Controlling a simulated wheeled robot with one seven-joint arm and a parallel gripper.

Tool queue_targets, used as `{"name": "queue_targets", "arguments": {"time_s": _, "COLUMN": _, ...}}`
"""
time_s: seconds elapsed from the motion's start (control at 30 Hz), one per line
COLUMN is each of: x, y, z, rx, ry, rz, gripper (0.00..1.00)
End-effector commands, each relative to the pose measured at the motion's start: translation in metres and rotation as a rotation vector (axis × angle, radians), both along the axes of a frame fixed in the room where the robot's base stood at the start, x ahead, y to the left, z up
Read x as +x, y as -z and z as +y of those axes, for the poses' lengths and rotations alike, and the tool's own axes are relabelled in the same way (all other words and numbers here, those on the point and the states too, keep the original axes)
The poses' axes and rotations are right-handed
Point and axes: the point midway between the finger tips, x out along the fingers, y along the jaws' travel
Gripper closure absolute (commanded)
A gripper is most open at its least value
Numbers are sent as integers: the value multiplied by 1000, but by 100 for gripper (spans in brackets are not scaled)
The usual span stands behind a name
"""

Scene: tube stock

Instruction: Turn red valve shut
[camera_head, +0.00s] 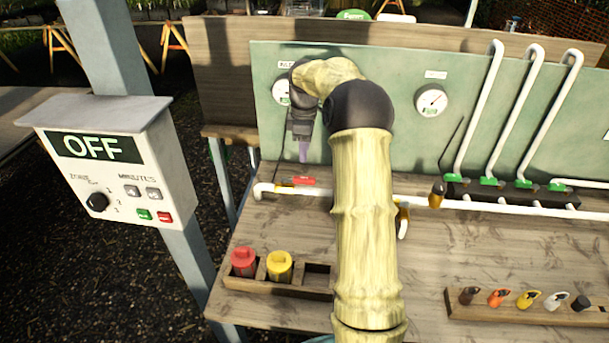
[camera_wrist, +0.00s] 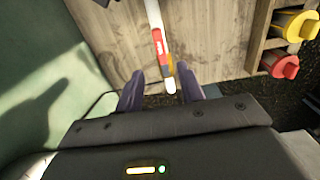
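The red valve handle (camera_head: 303,180) lies roughly along the white pipe (camera_head: 265,190) near its left end on the bench, beside a brass valve body. In the wrist view the red handle (camera_wrist: 158,42) runs in line with the pipe, with brass (camera_wrist: 170,70) at its near end. My gripper (camera_head: 304,152) points down above the valve, near the green panel. In the wrist view my gripper (camera_wrist: 160,74) is open, its two purple fingers apart on either side of the pipe's line. The handle shows beyond the fingertips, and I see no contact.
A control box (camera_head: 115,155) reading OFF stands at left. A wooden rack (camera_head: 320,272) holds red and yellow cylinders in front of the pipe. White riser pipes (camera_head: 480,110) with green fittings stand at right. Gauges (camera_head: 431,100) are on the panel. My arm hides part of the pipe.

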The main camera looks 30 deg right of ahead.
Motion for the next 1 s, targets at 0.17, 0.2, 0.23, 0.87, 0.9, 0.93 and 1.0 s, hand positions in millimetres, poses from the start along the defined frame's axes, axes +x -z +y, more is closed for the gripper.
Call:
{"name": "queue_targets", "arguments": {"time_s": 0.17, "x": -1, "y": 32, "z": 0, "rx": 1, "ry": -1, "rz": 4, "gripper": 62}}
{"name": "queue_targets", "arguments": {"time_s": 0.2, "x": -1, "y": 39, "z": 0, "rx": 0, "ry": -1, "rz": 4, "gripper": 62}}
{"name": "queue_targets", "arguments": {"time_s": 0.23, "x": -1, "y": 45, "z": 0, "rx": 1, "ry": -1, "rz": 4, "gripper": 62}}
{"name": "queue_targets", "arguments": {"time_s": 0.87, "x": 0, "y": 100, "z": 0, "rx": -1, "ry": -1, "rz": 0, "gripper": 62}}
{"name": "queue_targets", "arguments": {"time_s": 0.9, "x": 0, "y": 100, "z": 0, "rx": -1, "ry": -1, "rz": 0, "gripper": 62}}
{"name": "queue_targets", "arguments": {"time_s": 0.93, "x": 0, "y": 100, "z": 0, "rx": -1, "ry": -1, "rz": 0, "gripper": 62}}
{"name": "queue_targets", "arguments": {"time_s": 1.0, "x": 0, "y": 99, "z": 0, "rx": -1, "ry": -1, "rz": -1, "gripper": 76}}
